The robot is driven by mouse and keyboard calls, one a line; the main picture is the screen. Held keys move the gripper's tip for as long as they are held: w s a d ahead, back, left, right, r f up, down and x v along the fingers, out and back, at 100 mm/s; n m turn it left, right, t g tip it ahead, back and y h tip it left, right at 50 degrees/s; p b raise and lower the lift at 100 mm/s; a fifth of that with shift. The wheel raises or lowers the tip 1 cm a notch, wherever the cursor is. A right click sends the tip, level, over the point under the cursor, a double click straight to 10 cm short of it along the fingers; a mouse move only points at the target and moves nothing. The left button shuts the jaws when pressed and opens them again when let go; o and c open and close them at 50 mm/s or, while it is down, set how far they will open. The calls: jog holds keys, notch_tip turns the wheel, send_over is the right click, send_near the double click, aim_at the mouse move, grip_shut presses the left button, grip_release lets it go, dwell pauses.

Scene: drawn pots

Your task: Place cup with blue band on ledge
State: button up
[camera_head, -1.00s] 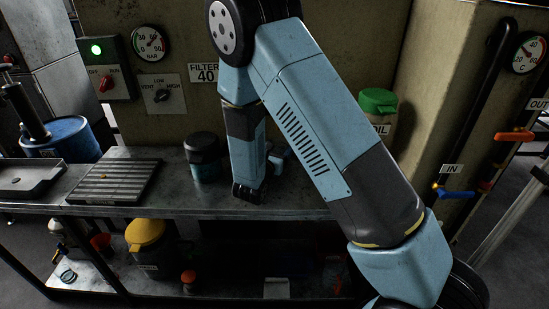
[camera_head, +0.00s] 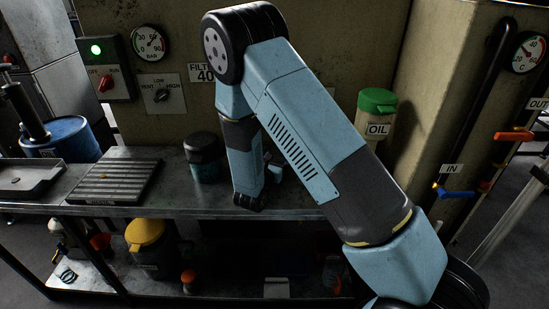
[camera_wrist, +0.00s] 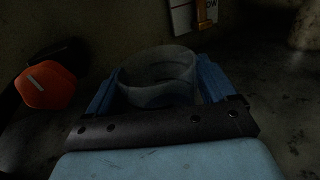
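In the wrist view a dull grey round cup (camera_wrist: 158,78) stands between the two blue fingers of my gripper (camera_wrist: 160,85). The fingers lie close along its left and right sides; the dim light does not show whether they press on it. No blue band can be made out on this cup. In the head view my gripper (camera_head: 275,169) is low over the bench, mostly hidden behind my arm, and the cup between its fingers cannot be made out. A dark lidded jar (camera_head: 205,158) with a bluish lower part stands left of my arm. I cannot tell which surface is the ledge.
The metal bench (camera_head: 165,205) holds a ribbed plate (camera_head: 115,182) and a shallow tray (camera_head: 28,177) at left. A green-lidded oil can (camera_head: 377,112) stands behind my arm. An orange knob-like thing (camera_wrist: 45,88) is left of my gripper in the wrist view.

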jog(key=shift+o, duration=1.1)
jog(key=v, duration=1.2)
jog(key=shift+r, duration=0.15)
jog(key=shift+r, duration=0.1)
